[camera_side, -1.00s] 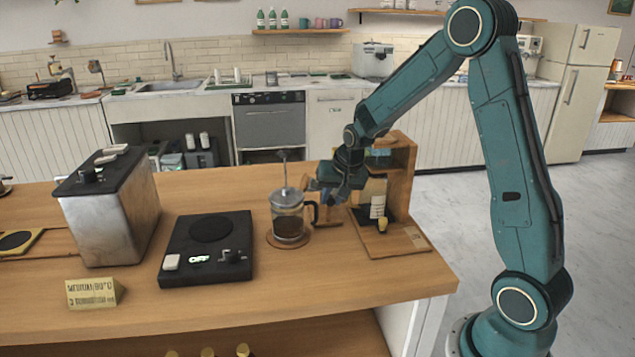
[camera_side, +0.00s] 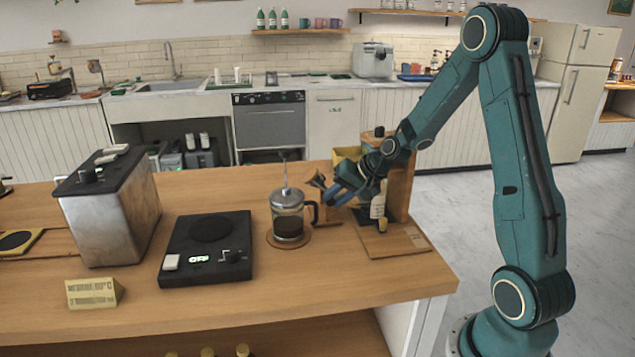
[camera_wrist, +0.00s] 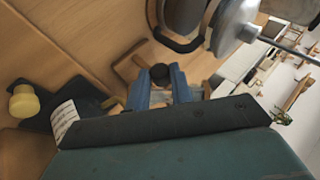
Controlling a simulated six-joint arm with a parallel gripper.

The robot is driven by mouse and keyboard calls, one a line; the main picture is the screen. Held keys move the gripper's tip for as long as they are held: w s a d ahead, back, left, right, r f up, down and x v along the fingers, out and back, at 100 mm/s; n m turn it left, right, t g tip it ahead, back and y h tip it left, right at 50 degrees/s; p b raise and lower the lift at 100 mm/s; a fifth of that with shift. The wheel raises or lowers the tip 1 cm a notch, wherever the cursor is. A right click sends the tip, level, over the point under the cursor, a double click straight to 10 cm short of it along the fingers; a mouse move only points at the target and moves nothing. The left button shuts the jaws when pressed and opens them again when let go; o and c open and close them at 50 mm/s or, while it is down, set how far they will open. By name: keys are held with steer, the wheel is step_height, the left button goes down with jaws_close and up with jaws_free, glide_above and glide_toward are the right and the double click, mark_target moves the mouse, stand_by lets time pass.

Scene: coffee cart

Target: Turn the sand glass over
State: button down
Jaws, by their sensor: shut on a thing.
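My gripper (camera_side: 333,193) reaches leftward and low over the counter, just right of the French press. In the side view, a small dark and brown piece (camera_side: 318,180) stands tilted at its fingertips; I take it for an end of the sand glass. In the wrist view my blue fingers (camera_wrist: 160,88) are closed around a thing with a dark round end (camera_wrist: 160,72). The fingers hide most of it, so its glass and sand cannot be made out. A wooden stand (camera_wrist: 122,66) shows beside the fingers.
The French press (camera_side: 288,215) stands close left on a round coaster; its handle (camera_wrist: 180,42) is near my fingers. A labelled bottle (camera_side: 378,206) and wooden shelf unit (camera_side: 402,190) are close right. A black scale-like plate (camera_side: 205,250) lies further left.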

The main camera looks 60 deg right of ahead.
steer(key=c, duration=1.5)
jaws_free()
steer(key=v, duration=1.3)
steer(key=shift+s+d+r, duration=0.1)
steer(key=shift+s+r, duration=0.2)
